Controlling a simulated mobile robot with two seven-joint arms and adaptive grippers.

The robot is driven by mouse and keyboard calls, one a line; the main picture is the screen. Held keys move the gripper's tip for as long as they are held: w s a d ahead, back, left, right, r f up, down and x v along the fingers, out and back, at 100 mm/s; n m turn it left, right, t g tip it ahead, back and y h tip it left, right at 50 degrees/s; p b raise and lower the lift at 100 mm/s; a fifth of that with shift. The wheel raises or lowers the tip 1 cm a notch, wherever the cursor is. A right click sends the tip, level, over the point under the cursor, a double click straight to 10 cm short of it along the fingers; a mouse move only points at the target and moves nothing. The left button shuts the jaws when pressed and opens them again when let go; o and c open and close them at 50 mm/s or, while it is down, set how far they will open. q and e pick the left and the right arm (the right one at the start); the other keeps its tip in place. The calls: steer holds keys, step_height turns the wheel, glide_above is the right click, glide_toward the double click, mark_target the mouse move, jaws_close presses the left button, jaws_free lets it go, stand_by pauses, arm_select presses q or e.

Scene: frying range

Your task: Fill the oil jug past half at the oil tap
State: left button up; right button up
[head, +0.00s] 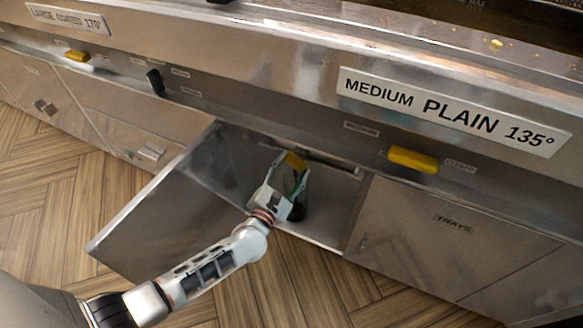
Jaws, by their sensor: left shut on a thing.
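My left gripper (291,168) reaches into an open cabinet under the medium plain fryer. Its fingers are shut on a small yellow thing (293,160) near the top of the opening; I cannot tell whether it is a tap lever or part of a jug. A dark object (298,213) shows just below the gripper inside the cabinet, mostly hidden by the hand. I cannot make out the oil jug or any oil level. My right gripper is not in view.
The cabinet door (165,205) stands open to the left, beside my left arm. A yellow handle (412,160) and, farther left, another yellow handle (77,55) and a black knob (155,82) stick out from the panel. The trays door (440,235) is shut. The wood floor is clear.

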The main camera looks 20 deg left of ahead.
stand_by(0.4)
arm_select(q)
steer(key=o, duration=1.1)
steer(key=s, duration=1.2)
steer(key=shift+a, duration=0.2)
